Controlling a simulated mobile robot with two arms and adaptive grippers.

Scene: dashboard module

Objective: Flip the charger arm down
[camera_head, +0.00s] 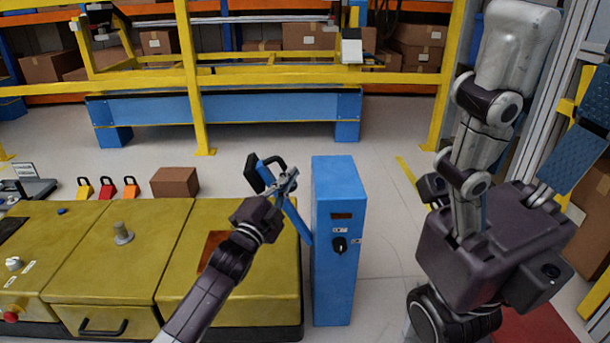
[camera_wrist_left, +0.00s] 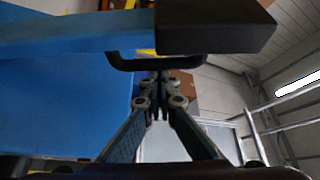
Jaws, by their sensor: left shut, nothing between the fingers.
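The charger arm is a blue bar (camera_head: 296,221) beside the blue charger box (camera_head: 335,240). It slants up and left to a black end block and a black loop handle (camera_head: 252,175). In the left wrist view the bar (camera_wrist_left: 80,35) crosses the top, with the black block (camera_wrist_left: 215,25) at its right end and a black handle below. My left gripper (camera_head: 289,176) is shut and empty close to the bar's upper end. Its fingertips (camera_wrist_left: 159,80) show just under the handle; I cannot tell whether they touch.
Yellow cabinets (camera_head: 110,250) stand left of the charger box, with a brown box (camera_head: 174,182) and several padlock shapes behind. Yellow rails (camera_head: 260,78) cross the back. Floor between charger and machine is clear.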

